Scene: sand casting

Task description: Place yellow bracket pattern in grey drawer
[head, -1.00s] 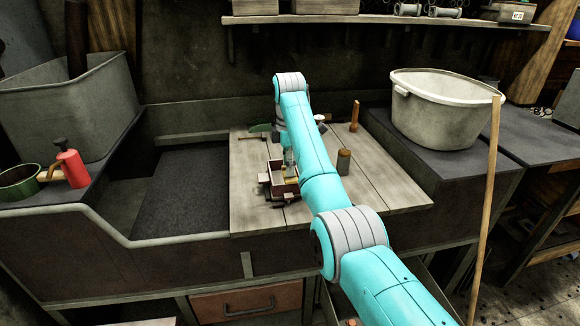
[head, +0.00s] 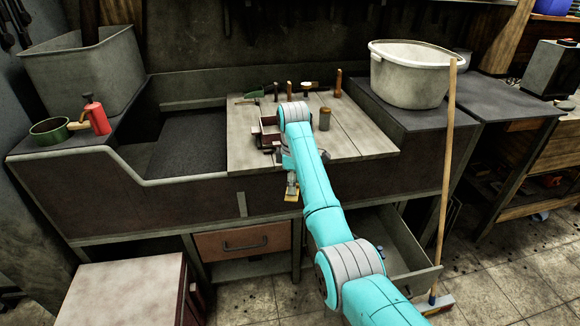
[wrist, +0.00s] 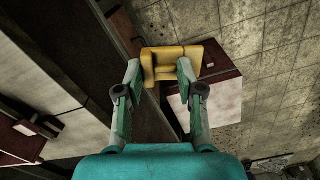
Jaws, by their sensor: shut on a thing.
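The yellow bracket pattern (wrist: 172,66) is between the fingertips of my gripper (wrist: 160,72) in the wrist view. My gripper is shut on it. In the head view the bracket (head: 291,196) hangs below my gripper (head: 291,181), in front of the bench's front face and clear of the boards. The grey drawer (head: 418,277) stands pulled out under the bench at the lower right. My arm covers its left part, so I cannot see all of its inside.
A reddish drawer (head: 242,240) under the bench is shut. A pale-topped cabinet (head: 125,290) stands at the lower left. A broom (head: 447,180) leans beside the grey drawer. A large pale tub (head: 412,80) stands on the bench. Several tools stand on the boards (head: 350,140).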

